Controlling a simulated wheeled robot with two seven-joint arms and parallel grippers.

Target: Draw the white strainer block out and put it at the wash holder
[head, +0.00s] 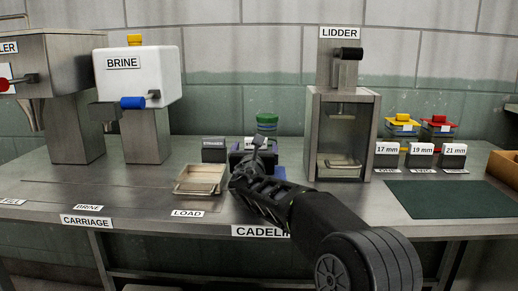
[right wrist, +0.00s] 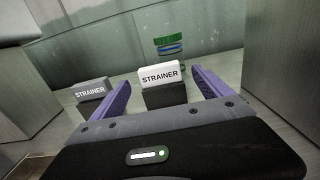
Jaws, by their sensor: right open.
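The white strainer block (right wrist: 160,76), lettered STRAINER, sits on a dark base (right wrist: 166,98) in the right wrist view. My right gripper (right wrist: 163,84) is open, with one purple finger on each side of the block; I cannot tell whether either touches it. In the head view my right gripper (head: 254,157) hides most of the block. A grey block or holder (right wrist: 92,90), also lettered STRAINER, stands to its left, and shows in the head view (head: 214,150). No wash label is readable, so I cannot tell which thing is the wash holder. My left gripper is not in view.
A green-topped stack (head: 267,122) stands behind the gripper. The lidder (head: 372,140) is close on the right, and a shallow tray (head: 201,180) lies front left. The brine machine (head: 158,80) stands further left. A dark green mat (head: 455,199) is bare.

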